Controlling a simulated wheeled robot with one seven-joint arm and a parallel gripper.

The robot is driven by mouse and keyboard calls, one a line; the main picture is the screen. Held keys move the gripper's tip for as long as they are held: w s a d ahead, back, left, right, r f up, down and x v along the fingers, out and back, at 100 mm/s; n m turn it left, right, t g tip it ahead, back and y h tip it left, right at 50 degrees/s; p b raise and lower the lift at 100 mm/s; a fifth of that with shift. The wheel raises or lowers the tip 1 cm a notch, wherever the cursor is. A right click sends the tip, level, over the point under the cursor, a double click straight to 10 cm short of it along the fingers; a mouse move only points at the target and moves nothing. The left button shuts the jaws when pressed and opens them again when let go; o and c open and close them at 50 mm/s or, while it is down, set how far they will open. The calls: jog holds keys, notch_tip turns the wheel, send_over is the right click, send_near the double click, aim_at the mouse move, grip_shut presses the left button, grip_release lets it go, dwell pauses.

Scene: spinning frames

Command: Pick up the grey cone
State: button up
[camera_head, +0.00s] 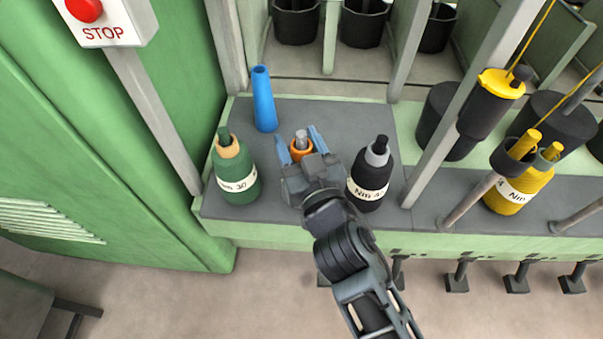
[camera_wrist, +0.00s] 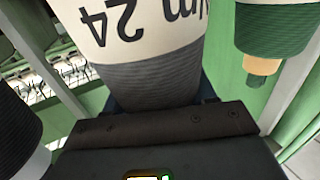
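The grey cone shows in the head view as a grey tip (camera_head: 301,136) above an orange collar; my gripper hides most of its body. In the wrist view the grey cone (camera_wrist: 155,82), with a white label reading Nm 24, fills the upper middle, close to my gripper. My gripper (camera_head: 298,142) has its blue fingers spread on either side of the cone. Whether the fingers press on it or leave a gap is not clear. Whether the cone touches the shelf is hidden.
A green cone (camera_head: 234,178) stands left and a black cone (camera_head: 369,182) right, both close to my gripper. A blue tube (camera_head: 263,98) stands behind on the grey shelf (camera_head: 335,115). A slanted post (camera_head: 455,110) and yellow cones (camera_head: 508,190) are further right.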

grip_shut()
dwell(0.3)
jog(key=shift+r, duration=0.1)
